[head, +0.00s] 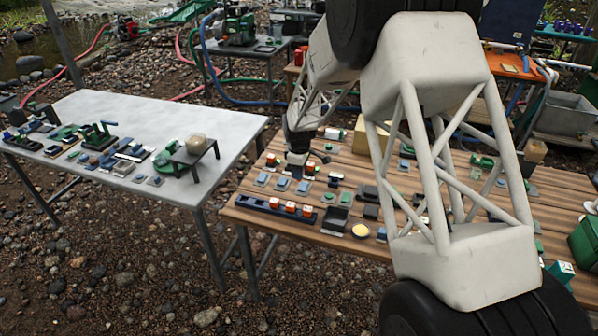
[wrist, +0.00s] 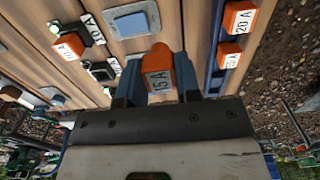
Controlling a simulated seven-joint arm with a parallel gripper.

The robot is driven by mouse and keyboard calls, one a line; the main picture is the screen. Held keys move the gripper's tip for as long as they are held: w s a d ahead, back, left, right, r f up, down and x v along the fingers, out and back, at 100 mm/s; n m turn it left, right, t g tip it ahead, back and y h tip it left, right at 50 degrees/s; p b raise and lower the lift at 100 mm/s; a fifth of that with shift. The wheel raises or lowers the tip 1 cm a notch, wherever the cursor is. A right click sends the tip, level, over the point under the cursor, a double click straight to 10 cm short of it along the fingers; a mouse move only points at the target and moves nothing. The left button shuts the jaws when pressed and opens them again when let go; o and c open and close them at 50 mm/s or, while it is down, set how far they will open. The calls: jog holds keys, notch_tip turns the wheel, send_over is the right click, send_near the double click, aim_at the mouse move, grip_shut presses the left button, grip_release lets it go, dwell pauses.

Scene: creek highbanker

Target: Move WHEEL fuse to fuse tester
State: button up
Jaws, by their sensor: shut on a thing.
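My gripper (wrist: 158,85) is shut on an orange fuse marked 15 A (wrist: 158,62), held between its two blue-grey fingers. I cannot tell whether this fuse is clear of the surface below it. In the head view my gripper (head: 298,158) is over the left part of the wooden table, small and dark. The word WHEEL is not readable in either view. I cannot pick out the fuse tester with certainty. A blue rail (wrist: 215,60) beside the gripper carries other orange fuses (wrist: 238,20), one marked 20 A.
Another orange fuse marked 10 A (wrist: 69,46) sits beside a small green light at left in the wrist view. The wooden table (head: 290,228) is crowded with small blocks. A grey table (head: 200,120) stands apart to the left, also holding small devices.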

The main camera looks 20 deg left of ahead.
jog(key=w+d+r, duration=0.1)
jog(key=w+d, duration=0.9)
jog(key=shift+d+r, duration=0.25)
jog(key=shift+d, duration=0.15)
jog(key=shift+w, duration=0.1)
jog(key=shift+f, duration=0.1)
jog(key=shift+f, duration=2.15)
jog(key=shift+f, duration=2.05)
dwell(1.5)
jog(key=o, duration=1)
jog(key=shift+r, duration=0.15)
